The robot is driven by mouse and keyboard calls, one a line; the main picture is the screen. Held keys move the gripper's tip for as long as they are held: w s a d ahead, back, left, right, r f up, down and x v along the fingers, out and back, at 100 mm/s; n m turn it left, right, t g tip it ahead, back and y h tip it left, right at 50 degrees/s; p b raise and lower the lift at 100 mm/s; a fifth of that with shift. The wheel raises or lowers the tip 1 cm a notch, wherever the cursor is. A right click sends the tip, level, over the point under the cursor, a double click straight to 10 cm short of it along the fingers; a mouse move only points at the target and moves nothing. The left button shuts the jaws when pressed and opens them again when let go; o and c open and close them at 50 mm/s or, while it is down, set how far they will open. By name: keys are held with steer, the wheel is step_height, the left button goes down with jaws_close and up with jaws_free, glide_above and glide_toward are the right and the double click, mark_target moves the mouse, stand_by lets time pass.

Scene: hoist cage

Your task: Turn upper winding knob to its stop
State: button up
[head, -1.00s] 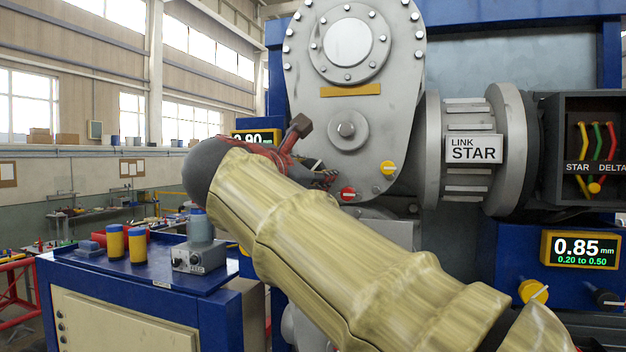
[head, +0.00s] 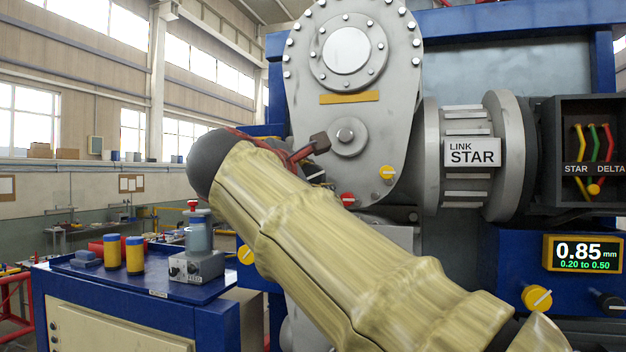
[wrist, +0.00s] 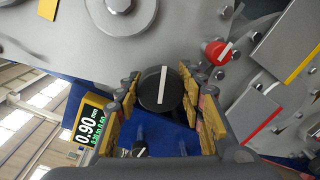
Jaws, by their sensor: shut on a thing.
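In the wrist view a round black knob (wrist: 152,90) with a white pointer line sits between the yellow-padded fingers of my gripper (wrist: 162,92). My gripper is shut on it. The pointer line stands nearly upright in that picture. A display (wrist: 90,126) reading 0.90 is beside the left finger, turned on its side; its smaller green line is hard to read. In the head view my arm hides the black knob, that display and most of my gripper.
A red knob (wrist: 217,51) is close to the right finger. In the head view a gearbox (head: 350,95), a LINK STAR coupling (head: 471,151) and a display (head: 583,253) reading 0.85 mm stand right of my gripper. A blue cabinet (head: 130,305) with several items stands left.

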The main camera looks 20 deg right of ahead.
steer(key=o, duration=1.2)
steer(key=shift+s+a, duration=0.1)
steer(key=v, duration=1.1)
steer(key=shift+s+a, duration=0.2)
steer(key=shift+s, duration=0.1)
steer(key=shift+r, duration=0.1)
